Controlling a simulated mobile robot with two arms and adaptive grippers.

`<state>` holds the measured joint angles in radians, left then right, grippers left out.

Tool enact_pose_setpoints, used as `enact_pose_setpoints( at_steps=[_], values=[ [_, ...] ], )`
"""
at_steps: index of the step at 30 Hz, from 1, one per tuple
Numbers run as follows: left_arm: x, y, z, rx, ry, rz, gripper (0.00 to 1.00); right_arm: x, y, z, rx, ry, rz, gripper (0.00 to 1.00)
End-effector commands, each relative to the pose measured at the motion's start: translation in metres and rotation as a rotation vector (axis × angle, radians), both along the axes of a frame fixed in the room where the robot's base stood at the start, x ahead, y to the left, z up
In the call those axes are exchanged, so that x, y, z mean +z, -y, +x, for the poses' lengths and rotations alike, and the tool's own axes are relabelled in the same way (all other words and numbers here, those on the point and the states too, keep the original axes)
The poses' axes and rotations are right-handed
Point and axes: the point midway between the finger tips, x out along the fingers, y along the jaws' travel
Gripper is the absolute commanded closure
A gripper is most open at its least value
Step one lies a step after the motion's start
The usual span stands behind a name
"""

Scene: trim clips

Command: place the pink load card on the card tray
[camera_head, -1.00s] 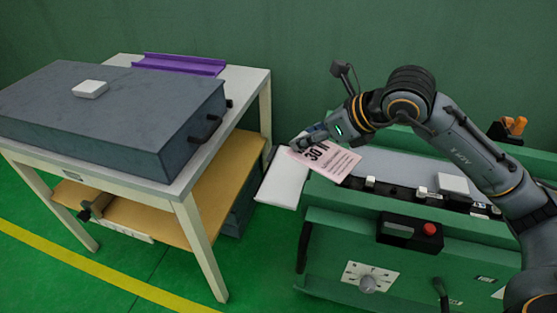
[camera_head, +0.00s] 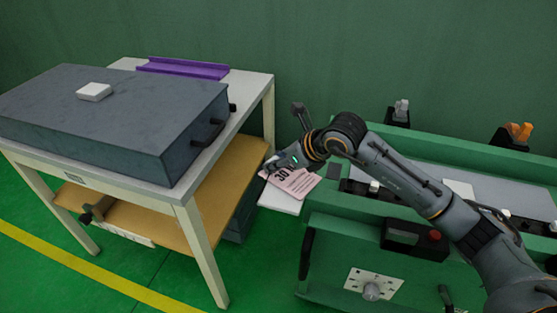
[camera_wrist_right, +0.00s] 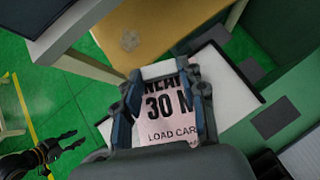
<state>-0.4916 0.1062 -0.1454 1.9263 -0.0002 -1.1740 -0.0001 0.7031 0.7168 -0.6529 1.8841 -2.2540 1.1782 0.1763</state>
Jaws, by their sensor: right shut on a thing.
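The pink load card (camera_head: 301,183), printed with black text, is in my right gripper (camera_head: 272,166). In the right wrist view the card (camera_wrist_right: 168,112) sits between the fingers of my right gripper (camera_wrist_right: 163,82), which is shut on it. The white card tray (camera_head: 281,202) juts out between the table and the green machine. The card is over the tray and hides part of it; I cannot tell whether they touch. In the right wrist view the white tray (camera_wrist_right: 222,75) shows a dark edge. My left gripper (camera_wrist_right: 72,140) shows at that view's lower left, open and empty.
The white table (camera_head: 255,88) on the left holds a grey case (camera_head: 110,110), a small white block (camera_head: 94,91) and a purple channel (camera_head: 185,68). The green machine (camera_head: 335,235) is on the right, with a red button (camera_head: 434,236). Green floor is free in front.

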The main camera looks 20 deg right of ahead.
Motion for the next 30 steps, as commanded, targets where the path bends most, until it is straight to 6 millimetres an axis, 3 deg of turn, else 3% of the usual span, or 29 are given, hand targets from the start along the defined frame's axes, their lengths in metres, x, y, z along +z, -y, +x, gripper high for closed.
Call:
enact_pose_setpoints(
  at_steps=[11, 12, 15, 27, 30],
  values=[
    [-0.003, -0.002, -0.006, 0.002, -0.016, 0.004, 0.60, -0.001, 0.000, 0.000, 0.000, 0.002, 0.001, 0.81],
    [0.000, -0.002, -0.006, 0.002, -0.014, 0.003, 0.60, -0.001, 0.000, 0.000, 0.000, 0.002, 0.001, 0.55],
    [0.005, -0.001, -0.004, 0.001, -0.007, 0.002, 0.60, 0.000, 0.000, 0.000, 0.000, 0.001, 0.001, 0.37],
    [0.005, -0.002, -0.003, 0.001, -0.002, 0.001, 0.60, 0.002, 0.000, 0.000, 0.000, 0.002, 0.001, 0.37],
    [-0.006, -0.004, -0.003, 0.000, -0.010, 0.006, 0.60, 0.011, 0.005, -0.006, -0.001, 0.005, 0.000, 0.37]
  ],
)
